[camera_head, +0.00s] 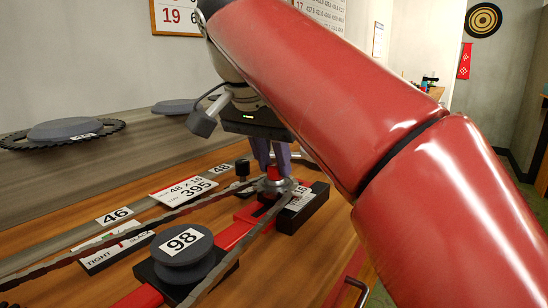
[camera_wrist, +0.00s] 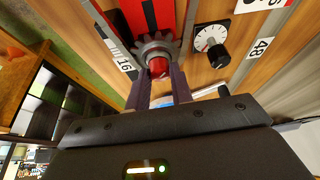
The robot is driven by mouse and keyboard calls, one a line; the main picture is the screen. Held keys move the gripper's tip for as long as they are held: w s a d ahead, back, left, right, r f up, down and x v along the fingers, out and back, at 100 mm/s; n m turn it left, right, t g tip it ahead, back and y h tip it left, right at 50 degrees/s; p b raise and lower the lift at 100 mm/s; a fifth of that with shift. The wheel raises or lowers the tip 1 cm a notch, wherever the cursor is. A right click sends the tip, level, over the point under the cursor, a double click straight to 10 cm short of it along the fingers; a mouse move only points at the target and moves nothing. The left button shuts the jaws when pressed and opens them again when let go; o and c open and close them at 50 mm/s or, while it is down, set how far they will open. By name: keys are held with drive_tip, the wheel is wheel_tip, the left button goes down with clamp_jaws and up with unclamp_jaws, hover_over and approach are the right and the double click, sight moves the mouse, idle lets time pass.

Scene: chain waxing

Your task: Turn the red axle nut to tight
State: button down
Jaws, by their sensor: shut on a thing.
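The red axle nut (camera_wrist: 158,68) sits on top of a small grey sprocket (camera_wrist: 158,48) in the wrist view. My gripper (camera_wrist: 161,78) is shut on the nut, its two purple fingers on either side of it. In the head view my gripper (camera_head: 275,168) comes down from above on the red nut (camera_head: 273,173), and the small sprocket is under it with the chain (camera_head: 150,219) running around it. A plate with the words TIGHT and SLACK (camera_head: 115,248) lies at the lower left.
A grey disc labelled 98 (camera_head: 182,245) stands on a black block in the front middle. A dial with a black knob (camera_wrist: 217,55) is close to my gripper. A large dark chainring (camera_head: 62,132) lies at the back left. My red arm covers the right side.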

drive_tip(key=shift+w+a+m+g+h, duration=0.1)
drive_tip(key=shift+m+g+h, duration=0.4)
drive_tip(key=shift+m, duration=1.3)
drive_tip(key=c, duration=1.2)
unclamp_jaws()
drive_tip(key=shift+c, duration=0.2)
